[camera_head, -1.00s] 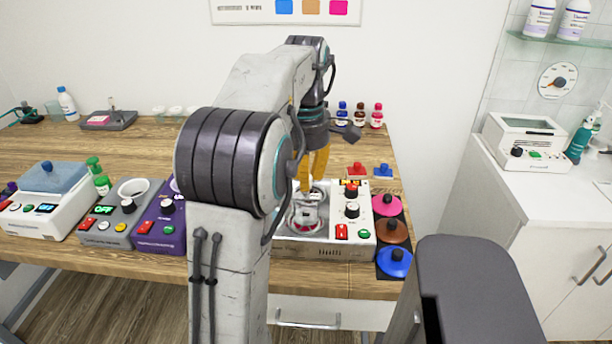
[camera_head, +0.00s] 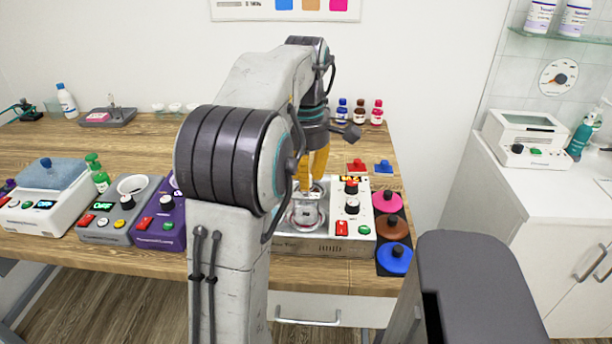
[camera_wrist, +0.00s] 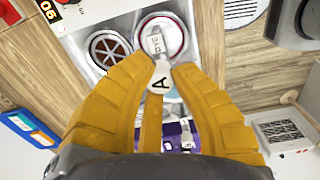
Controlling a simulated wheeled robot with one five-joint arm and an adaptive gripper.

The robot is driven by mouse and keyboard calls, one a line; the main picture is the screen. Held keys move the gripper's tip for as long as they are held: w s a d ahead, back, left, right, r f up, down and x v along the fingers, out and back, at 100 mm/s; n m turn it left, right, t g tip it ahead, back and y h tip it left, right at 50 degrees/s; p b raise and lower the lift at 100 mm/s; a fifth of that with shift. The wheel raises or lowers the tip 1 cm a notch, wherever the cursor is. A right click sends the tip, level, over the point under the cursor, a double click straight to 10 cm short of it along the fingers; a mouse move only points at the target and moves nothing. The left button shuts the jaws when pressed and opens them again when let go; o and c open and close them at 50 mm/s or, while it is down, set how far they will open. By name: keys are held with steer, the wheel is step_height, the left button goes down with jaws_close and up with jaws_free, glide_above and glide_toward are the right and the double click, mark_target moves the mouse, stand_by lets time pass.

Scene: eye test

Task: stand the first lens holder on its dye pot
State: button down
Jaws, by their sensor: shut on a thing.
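My gripper (camera_wrist: 166,72) has yellow fingers and is shut on a lens holder (camera_wrist: 159,84) with a round white tag marked A. It also shows in the head view (camera_head: 310,182), above the white dye machine (camera_head: 352,222). The holder's pale lower part (camera_wrist: 155,43) lies over a dye pot with a red rim (camera_wrist: 178,30) in the wrist view. I cannot tell whether the holder touches the pot. A brown dye pot (camera_wrist: 103,44) with a spoked grid is beside it. My fingers hide part of the machine.
Pink (camera_head: 388,201), brown (camera_head: 392,227) and blue (camera_head: 394,259) lids lie on a dark mat right of the machine. A purple device (camera_head: 160,232) and a grey device (camera_head: 112,226) stand to the left. Small bottles (camera_head: 359,112) stand at the back.

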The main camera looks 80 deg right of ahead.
steer(key=shift+f, duration=0.25)
steer(key=c, duration=0.7)
jaws_free()
steer(key=shift+r, duration=0.15)
step_height(320, 180, up, 6)
steer(key=p, duration=0.6)
stand_by(0.9)
